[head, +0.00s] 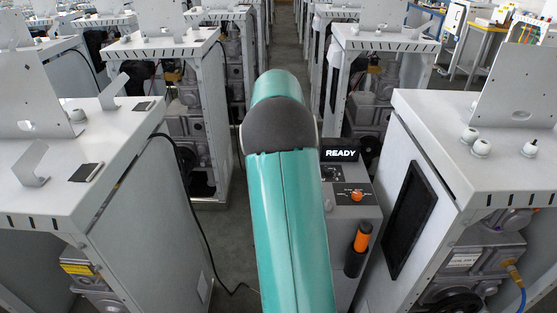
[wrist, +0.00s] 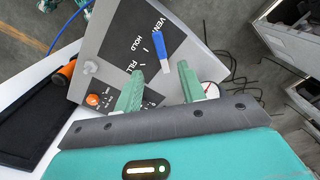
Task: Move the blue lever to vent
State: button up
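The blue lever (wrist: 161,52) shows in the wrist view on a dark plate with the words VENT, HOLD and FILL down its left side. Its upper end in the picture lies near the word VENT; I cannot tell exactly which mark it is set to. My gripper (wrist: 160,69) is open, its two green fingers apart, with the lever ahead of and roughly between the fingertips. I see no grip on it. In the head view my arm hides the lever and the gripper; only the right part of the grey dispenser (head: 345,213) shows.
The dispenser has a READY display (head: 341,154), an orange knob (head: 356,196) and an orange-handled part (head: 362,238) on its side. White cabinets (head: 437,150) stand close on both sides, and a black cable (head: 203,240) hangs at left.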

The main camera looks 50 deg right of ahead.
notch_tip(320, 180, up, 3)
jog(key=shift+f, duration=0.1)
dwell(0.6)
jog(key=s+a+r+n+t, duration=0.1)
jog(key=a+r+n, duration=0.2)
jog(key=a, duration=0.6)
jog(key=s+a+r+n+t, duration=0.1)
jog(key=s+a+r+n, duration=0.15)
jog(key=a, duration=0.65)
jog(key=s+a+r+n+t, duration=0.1)
jog(key=a+r+n, duration=0.3)
jog(key=a, duration=0.5)
jog(key=s+a+f+n+t, duration=0.2)
jog(key=s+a+f+n, duration=0.2)
jog(key=s+a+n, duration=0.4)
jog(key=s+a, duration=0.6)
jog(key=a, duration=0.2)
jog(key=shift+a+f+t, duration=0.3)
jog(key=shift+f, duration=0.05)
